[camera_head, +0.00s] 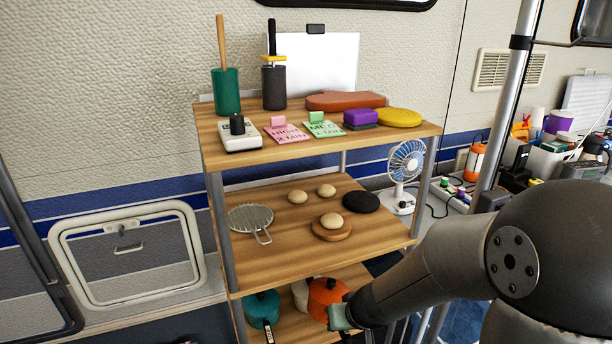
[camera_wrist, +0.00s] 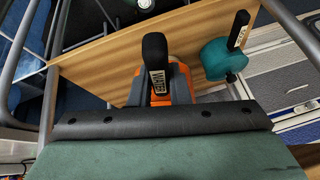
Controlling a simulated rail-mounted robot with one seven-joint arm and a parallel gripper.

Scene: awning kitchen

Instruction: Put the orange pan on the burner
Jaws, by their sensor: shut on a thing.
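The orange pan (camera_head: 326,297) is at the lowest shelf of the wooden rack, right of a teal pan. In the wrist view its orange body (camera_wrist: 181,85) shows behind an upright black handle (camera_wrist: 155,65) with a pale label. I cannot clearly identify a burner; a black round disc (camera_head: 361,201) lies on the middle shelf.
The teal pan (camera_head: 262,309) stands close left of the orange one and also shows in the wrist view (camera_wrist: 222,60). Rack posts (camera_head: 219,235) flank the shelves. A fan (camera_head: 405,162) stands behind.

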